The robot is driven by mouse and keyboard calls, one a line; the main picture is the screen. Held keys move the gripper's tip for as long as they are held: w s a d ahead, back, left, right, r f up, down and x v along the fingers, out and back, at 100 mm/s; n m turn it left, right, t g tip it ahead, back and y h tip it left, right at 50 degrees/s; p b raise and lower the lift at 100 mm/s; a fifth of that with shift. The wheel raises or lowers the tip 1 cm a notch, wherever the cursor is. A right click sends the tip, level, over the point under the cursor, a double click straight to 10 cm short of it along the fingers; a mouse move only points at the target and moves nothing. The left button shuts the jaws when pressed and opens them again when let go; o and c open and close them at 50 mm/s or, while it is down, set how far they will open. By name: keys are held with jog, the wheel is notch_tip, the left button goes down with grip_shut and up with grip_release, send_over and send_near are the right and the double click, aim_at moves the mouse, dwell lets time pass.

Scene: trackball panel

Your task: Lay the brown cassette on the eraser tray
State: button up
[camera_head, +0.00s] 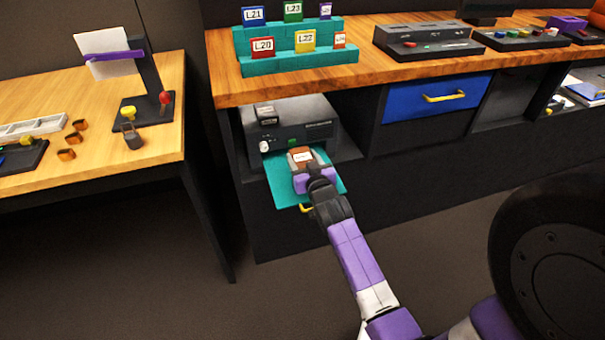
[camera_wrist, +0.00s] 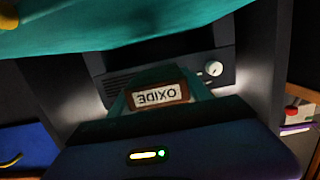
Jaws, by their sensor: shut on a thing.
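The brown cassette (camera_head: 302,156) with a white label is held in my gripper (camera_head: 304,163), in front of the black eraser unit (camera_head: 312,128). My gripper hides part of the tray.
The wooden counter (camera_head: 370,72) overhangs the unit, with a teal rack (camera_head: 300,63) of labelled cassettes on it. A blue drawer (camera_head: 415,98) is to the right. A yellow handle (camera_head: 306,208) is just below the tray. A separate table (camera_head: 60,90) stands at the left.

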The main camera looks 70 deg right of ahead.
jog(key=shift+f+b, duration=0.75)
jog(key=shift+f, duration=1.6)
jog(key=shift+f, duration=0.2)
jog(key=o, duration=1.5)
jog(key=shift+c, duration=0.2)
jog(key=shift+r, duration=0.1)
